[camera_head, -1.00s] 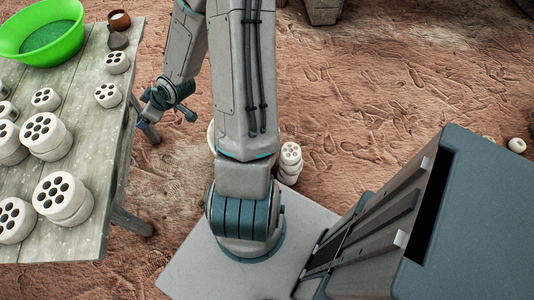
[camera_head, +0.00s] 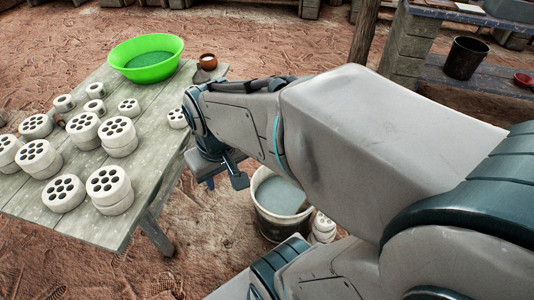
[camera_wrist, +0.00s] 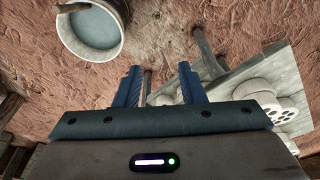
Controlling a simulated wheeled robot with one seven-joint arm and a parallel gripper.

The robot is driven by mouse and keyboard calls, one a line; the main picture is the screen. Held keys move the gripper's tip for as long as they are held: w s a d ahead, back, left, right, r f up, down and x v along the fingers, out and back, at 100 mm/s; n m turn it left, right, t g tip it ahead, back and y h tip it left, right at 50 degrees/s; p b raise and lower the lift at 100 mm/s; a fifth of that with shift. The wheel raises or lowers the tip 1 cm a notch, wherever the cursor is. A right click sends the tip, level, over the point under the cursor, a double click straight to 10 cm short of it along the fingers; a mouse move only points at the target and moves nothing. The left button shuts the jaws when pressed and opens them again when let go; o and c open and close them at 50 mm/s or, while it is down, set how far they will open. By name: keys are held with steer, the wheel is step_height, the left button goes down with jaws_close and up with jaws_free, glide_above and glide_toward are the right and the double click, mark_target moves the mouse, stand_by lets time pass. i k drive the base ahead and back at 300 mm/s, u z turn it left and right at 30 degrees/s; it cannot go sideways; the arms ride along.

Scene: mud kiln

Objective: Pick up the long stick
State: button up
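My gripper (camera_wrist: 158,70) is open in the wrist view, with its two blue fingers apart and nothing held between them. In the head view my gripper (camera_head: 238,172) hangs beside the right edge of the table, left of and above a bucket of grey liquid (camera_head: 280,195). The bucket also shows at the top left of the wrist view (camera_wrist: 92,30). A short brown piece (camera_wrist: 73,8) shows at its rim there and may be part of the long stick; I cannot tell. No full stick is clearly seen.
The wooden table (camera_head: 150,178) holds several white perforated bricks (camera_head: 118,135), a green basin (camera_head: 147,60) and a small brown pot (camera_head: 208,61). White bricks (camera_head: 323,228) stand by the bucket. A bench with a black bucket (camera_head: 465,58) is at the back right.

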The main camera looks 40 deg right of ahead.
mark_target(305, 205)
steer(key=z, duration=2.1)
steer(key=k, duration=0.6)
steer(key=u, duration=0.45)
steer(key=i, duration=0.9)
steer(key=z, duration=1.2)
steer(key=k, duration=0.6)
steer(key=u, duration=0.8)
steer(key=i, duration=0.5)
steer(key=u, duration=0.05)
